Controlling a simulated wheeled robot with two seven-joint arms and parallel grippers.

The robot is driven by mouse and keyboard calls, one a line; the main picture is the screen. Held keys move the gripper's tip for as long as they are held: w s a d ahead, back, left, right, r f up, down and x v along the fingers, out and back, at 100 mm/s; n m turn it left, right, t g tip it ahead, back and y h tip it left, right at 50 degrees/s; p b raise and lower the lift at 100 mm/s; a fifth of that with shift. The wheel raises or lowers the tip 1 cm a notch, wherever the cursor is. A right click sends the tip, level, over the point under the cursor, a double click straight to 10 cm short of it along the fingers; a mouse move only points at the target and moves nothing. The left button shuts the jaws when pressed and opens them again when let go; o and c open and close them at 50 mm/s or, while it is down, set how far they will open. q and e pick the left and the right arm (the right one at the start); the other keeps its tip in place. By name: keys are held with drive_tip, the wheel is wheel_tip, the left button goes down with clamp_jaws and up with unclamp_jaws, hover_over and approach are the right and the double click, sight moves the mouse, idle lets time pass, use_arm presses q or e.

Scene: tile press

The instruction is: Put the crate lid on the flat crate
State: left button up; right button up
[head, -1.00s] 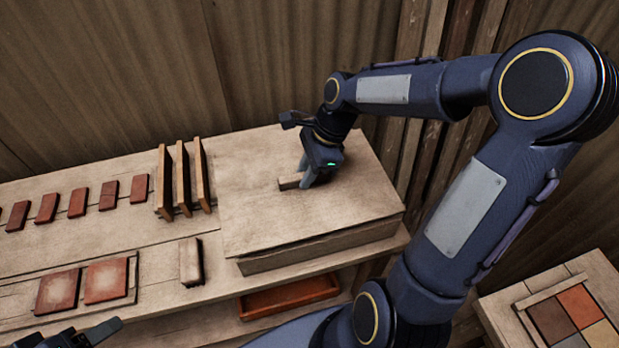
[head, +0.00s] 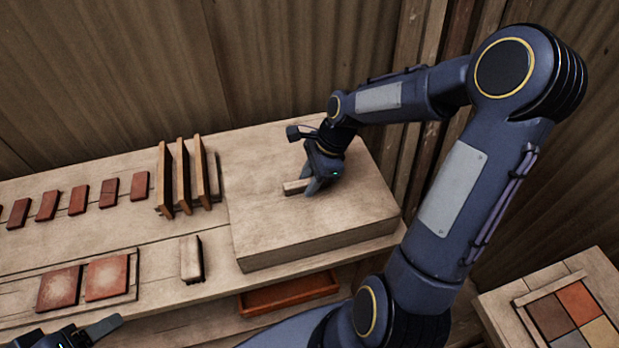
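The crate lid (head: 275,220) is a wide, pale wooden board with a bar handle (head: 293,187) on top. It lies flat over the flat crate (head: 325,246), with its front edge in line with the crate's front wall. No clear gap shows between them; the back edges are hard to judge. My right gripper (head: 311,190) points down with its fingers at the handle and appears shut on it. My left gripper (head: 105,329) shows only in part at the bottom left, and its opening cannot be seen.
Upright boards (head: 182,176) stand in a rack close to the lid's left side. A pale block (head: 191,259), two reddish tiles (head: 106,277) and a row of small tiles (head: 79,200) lie further left. A red-brown tray (head: 290,294) sits below the bench top.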

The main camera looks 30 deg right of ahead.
drive_tip(key=shift+o, duration=0.9)
drive_tip(key=shift+r, duration=0.25)
drive_tip(key=w+v, duration=0.1)
drive_tip(key=v, duration=1)
drive_tip(key=s+a+n+t, duration=0.2)
drive_tip(key=s+a+n, duration=0.2)
drive_tip(key=s+n, duration=0.4)
drive_tip(key=s+a+n+t, duration=0.2)
drive_tip(key=s+a+n, duration=0.2)
drive_tip(key=s+n, duration=0.5)
drive_tip(key=shift+a+r+n+h, duration=0.15)
drive_tip(key=shift+r+n+h, duration=0.2)
drive_tip(key=shift+n, duration=0.75)
drive_tip(key=shift+r, duration=0.1)
